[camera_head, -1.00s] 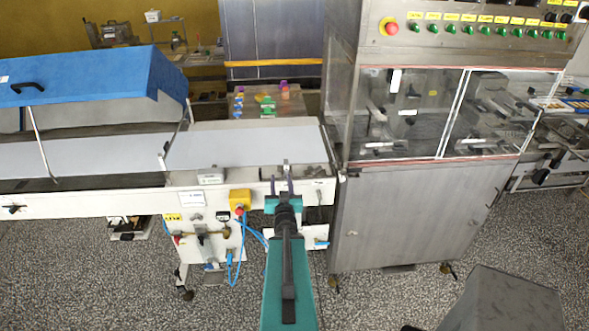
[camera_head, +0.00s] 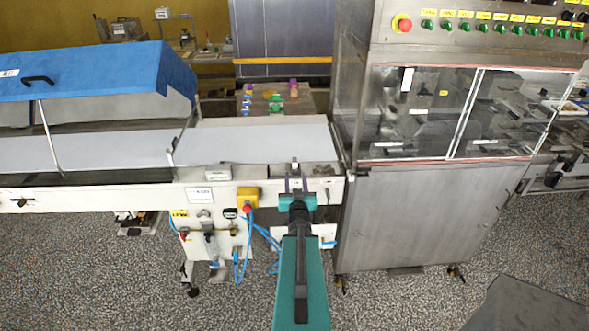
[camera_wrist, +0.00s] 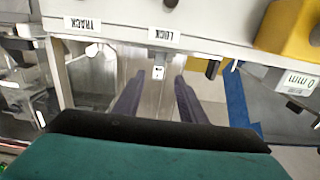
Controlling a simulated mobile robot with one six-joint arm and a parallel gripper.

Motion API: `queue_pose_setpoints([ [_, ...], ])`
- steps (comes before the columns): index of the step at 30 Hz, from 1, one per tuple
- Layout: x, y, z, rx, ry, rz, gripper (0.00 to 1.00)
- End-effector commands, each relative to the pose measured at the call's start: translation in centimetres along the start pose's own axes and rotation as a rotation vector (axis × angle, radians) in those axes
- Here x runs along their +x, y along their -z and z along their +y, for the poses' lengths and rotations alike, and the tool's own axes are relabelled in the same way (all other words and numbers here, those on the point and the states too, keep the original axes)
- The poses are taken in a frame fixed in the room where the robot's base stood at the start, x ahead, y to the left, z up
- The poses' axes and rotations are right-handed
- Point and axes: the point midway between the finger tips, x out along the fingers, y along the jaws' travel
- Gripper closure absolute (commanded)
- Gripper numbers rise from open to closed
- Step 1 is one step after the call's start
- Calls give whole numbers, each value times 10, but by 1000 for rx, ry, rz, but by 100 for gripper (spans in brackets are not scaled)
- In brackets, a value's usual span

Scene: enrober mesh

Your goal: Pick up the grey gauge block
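A small grey block (camera_head: 216,173) with a pale label sits on the front ledge of the white conveyor machine, and looks like the gauge block. In the wrist view a pale block (camera_wrist: 297,82) partly reading "0 mm" at the right edge appears to be the same one. My gripper (camera_head: 296,182) is at the machine's front edge, to the right of the block and apart from it. Its two fingers (camera_wrist: 159,78) are spread with nothing held. Between them in the wrist view shows a small pale metal piece near the "LOCK" label (camera_wrist: 163,35).
A yellow box (camera_head: 246,198) with a red button is on the machine front, between the block and my gripper. A blue cover (camera_head: 100,72) lies over the belt at left. A tall steel cabinet (camera_head: 425,220) stands close at right. The pale belt (camera_head: 255,143) is clear.

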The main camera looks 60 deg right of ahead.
Motion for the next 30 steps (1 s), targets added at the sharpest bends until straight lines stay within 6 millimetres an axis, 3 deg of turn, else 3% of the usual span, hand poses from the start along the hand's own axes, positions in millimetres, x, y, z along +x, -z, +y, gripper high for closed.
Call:
queue_pose_setpoints([
  [30, 28, -3, -2, 1, 6, 3, 62],
])
